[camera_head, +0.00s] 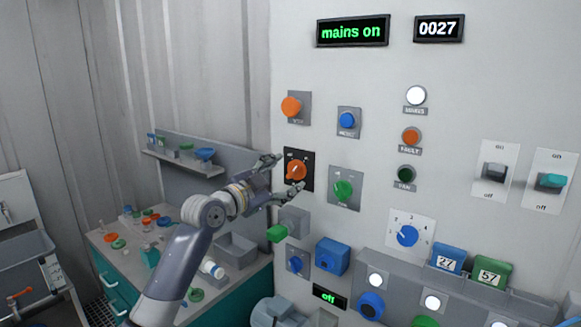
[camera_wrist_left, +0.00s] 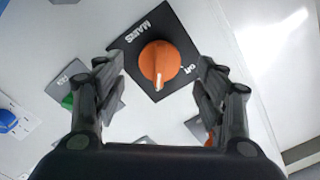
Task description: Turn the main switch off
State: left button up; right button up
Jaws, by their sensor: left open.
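The main switch is an orange rotary knob (camera_head: 297,171) on a black plate on the grey wall panel. In the left wrist view the knob (camera_wrist_left: 165,62) sits on a plate lettered "MAINS", with "off" at its right edge. The knob's white mark points toward the picture's bottom, away from the "off" lettering. A display (camera_head: 352,31) above reads "mains on" in green. My left gripper (camera_head: 286,174) is open in front of the switch. In the left wrist view its fingers (camera_wrist_left: 155,78) stand either side of the knob, apart from it. My right gripper is not in view.
An orange button (camera_head: 291,106) is above the switch, a green knob (camera_head: 342,190) to its right, and a green-handled part (camera_head: 277,233) below. Two toggle switches (camera_head: 494,172) (camera_head: 551,181) are at the right. A cluttered bench (camera_head: 180,262) stands at the left.

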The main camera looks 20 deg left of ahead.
aim_at(291, 172)
pick_arm(q)
jog(key=shift+p+x, duration=0.45)
jog(key=shift+x, duration=1.25)
jog(key=c, duration=1.1)
